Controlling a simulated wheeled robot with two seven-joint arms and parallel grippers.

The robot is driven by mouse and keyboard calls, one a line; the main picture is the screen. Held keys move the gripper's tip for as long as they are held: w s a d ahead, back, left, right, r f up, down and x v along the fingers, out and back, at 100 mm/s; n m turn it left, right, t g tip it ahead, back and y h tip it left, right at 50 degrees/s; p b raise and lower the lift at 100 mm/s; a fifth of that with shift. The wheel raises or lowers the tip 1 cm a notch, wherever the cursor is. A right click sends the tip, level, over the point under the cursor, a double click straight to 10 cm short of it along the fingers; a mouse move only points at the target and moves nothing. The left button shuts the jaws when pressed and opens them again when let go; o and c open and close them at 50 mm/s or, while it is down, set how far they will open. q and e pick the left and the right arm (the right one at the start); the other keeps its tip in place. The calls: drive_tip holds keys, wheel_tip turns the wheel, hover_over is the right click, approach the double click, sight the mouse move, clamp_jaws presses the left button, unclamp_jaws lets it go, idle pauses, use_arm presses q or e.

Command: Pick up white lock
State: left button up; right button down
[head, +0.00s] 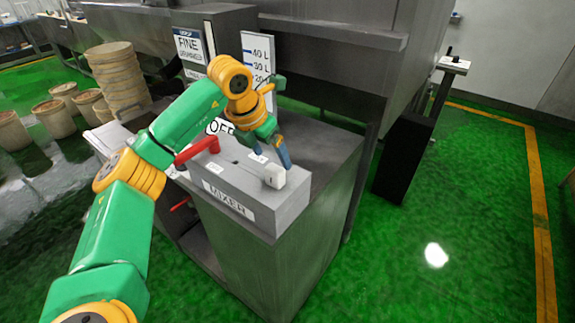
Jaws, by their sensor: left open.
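A small white block (274,177), which looks like the white lock, sits on top of the grey mixer box (222,185) near its right end. My left gripper (284,160) points down just above and behind the white block, with its blue-grey fingertips close to it. It is open, and I see nothing held in it. I cannot tell whether a fingertip touches the block. My right gripper is not in view.
A red handle (197,150) stands at the left of the mixer box. The box rests on a grey metal cabinet (300,245). A level scale panel (257,55) rises behind. Brown drums (115,75) stand at the left. Green floor (460,200) is open at right.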

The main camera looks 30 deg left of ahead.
sight(273, 169)
use_arm(q)
drive_tip(key=f, duration=0.1)
drive_tip(key=f+p, duration=0.1)
drive_tip(key=s+f+p, duration=0.1)
drive_tip(key=shift+d+f, duration=0.15)
drive_tip(key=shift+d, duration=0.1)
drive_tip(key=shift+w+p+x, duration=0.2)
drive_tip(key=shift+p+x, duration=0.15)
drive_tip(key=shift+x, duration=0.8)
drive_tip(key=shift+w+f, duration=0.15)
drive_tip(key=shift+w, duration=0.15)
drive_tip(key=shift+s, duration=0.25)
drive_tip(key=c, duration=1.4)
drive_tip(key=shift+w, duration=0.1)
clamp_jaws()
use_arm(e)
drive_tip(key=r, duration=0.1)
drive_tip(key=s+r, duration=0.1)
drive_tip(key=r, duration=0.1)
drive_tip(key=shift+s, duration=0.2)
